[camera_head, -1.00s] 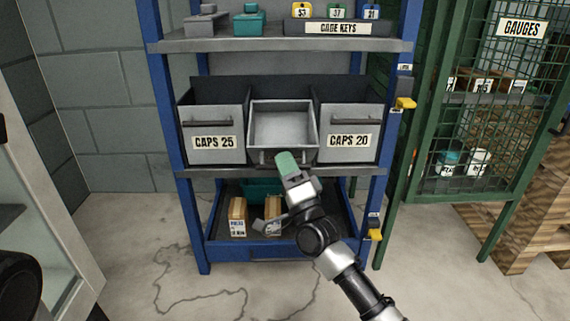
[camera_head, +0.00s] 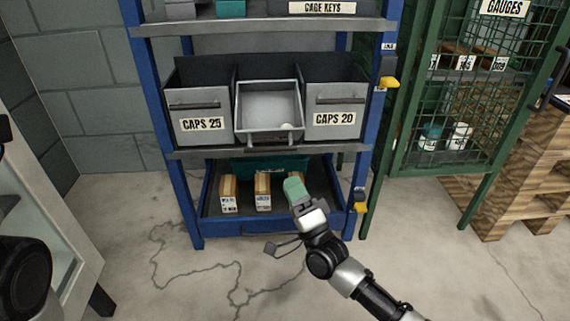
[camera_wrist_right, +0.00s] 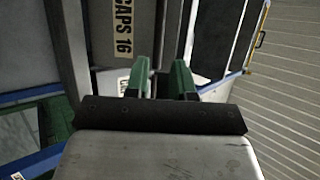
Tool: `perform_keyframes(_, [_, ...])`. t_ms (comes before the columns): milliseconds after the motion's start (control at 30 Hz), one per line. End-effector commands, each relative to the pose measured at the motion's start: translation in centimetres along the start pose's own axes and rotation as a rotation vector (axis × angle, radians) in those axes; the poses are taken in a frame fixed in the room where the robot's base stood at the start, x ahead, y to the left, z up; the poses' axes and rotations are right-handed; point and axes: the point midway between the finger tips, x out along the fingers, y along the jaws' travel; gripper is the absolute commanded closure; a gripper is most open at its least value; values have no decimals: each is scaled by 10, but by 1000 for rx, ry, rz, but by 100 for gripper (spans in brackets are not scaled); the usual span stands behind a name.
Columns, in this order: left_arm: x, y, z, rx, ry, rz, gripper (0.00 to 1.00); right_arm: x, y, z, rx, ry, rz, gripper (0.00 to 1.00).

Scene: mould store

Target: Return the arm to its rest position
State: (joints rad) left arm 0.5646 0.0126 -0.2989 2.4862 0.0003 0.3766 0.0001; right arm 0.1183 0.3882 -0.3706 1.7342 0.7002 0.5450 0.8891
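My right gripper (camera_head: 295,190) has green fingers and hangs in front of the blue rack's lower level, below and clear of the open middle drawer (camera_head: 268,135). In the right wrist view the two fingers (camera_wrist_right: 162,75) stand apart with nothing visible between them. The grey drawer is pulled out between the CAPS 25 bin (camera_head: 203,128) and the CAPS 20 bin (camera_head: 336,121). A small pale round thing (camera_head: 287,127) shows at its front right. A CAPS 16 label (camera_wrist_right: 126,18) shows in the right wrist view. My left gripper is out of view.
The lower tray (camera_head: 213,207) of the rack holds several small boxes and a teal container (camera_head: 262,165). A green mesh cage (camera_head: 400,155) and wooden pallets (camera_head: 510,190) stand at right. The floor in front is clear.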

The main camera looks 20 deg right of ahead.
Motion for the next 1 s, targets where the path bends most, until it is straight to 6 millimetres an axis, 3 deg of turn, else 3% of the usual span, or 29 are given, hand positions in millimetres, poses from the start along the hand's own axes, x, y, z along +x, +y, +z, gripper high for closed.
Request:
perform_keyframes(533, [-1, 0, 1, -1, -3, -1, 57, -5, -1, 0, -2, 0, -1, 76])
perform_keyframes(633, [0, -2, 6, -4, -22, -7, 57, -2, -18, 2, -30, 5, -25, 76])
perform_keyframes(667, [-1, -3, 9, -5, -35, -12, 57, -2, -28, 3, -50, 9, -40, 76])
perform_keyframes(767, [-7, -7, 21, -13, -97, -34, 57, 3, -82, 8, -164, 39, -123, 76])
perform_keyframes(900, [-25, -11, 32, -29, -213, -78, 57, 6, -186, 6, -416, 148, -272, 76])
perform_keyframes(1000, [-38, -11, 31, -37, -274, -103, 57, 3, -241, 1, -575, 236, -346, 76])
